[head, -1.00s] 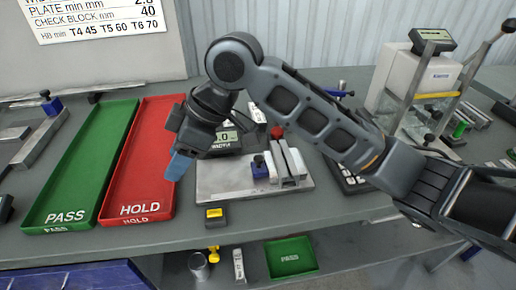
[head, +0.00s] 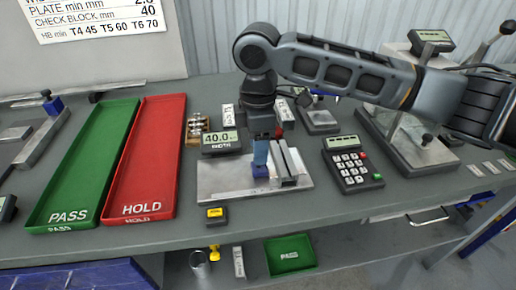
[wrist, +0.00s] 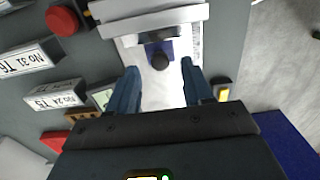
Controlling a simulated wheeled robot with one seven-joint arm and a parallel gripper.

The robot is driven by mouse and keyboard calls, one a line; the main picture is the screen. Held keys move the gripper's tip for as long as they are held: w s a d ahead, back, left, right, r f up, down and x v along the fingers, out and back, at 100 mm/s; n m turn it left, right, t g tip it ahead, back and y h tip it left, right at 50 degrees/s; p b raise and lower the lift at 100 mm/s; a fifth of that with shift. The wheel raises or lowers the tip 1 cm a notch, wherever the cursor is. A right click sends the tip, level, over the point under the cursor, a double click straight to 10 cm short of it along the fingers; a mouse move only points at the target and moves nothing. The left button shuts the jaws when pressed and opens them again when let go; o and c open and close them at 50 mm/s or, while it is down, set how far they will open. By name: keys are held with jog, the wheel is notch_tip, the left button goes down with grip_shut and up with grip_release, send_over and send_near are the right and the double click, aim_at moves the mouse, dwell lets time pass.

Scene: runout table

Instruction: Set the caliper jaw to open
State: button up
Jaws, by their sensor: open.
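The caliper fixture is a silver plate (head: 215,183) with pale upright bars (head: 290,160) at its right. Its blue sliding jaw (head: 260,172) sits left of the bars in the head view and is partly hidden by my finger. A readout (head: 221,142) behind the plate shows 40.0.
The red HOLD tray (head: 148,160) and green PASS tray (head: 90,165) lie left. A keypad (head: 351,165) stands right of the plate. A small yellow-topped black box (head: 216,215) sits at the front. In the wrist view, labelled blocks (wrist: 55,92) and a red button (wrist: 62,19) are left.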

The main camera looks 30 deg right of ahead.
jog(key=shift+f, duration=1)
grip_shut()
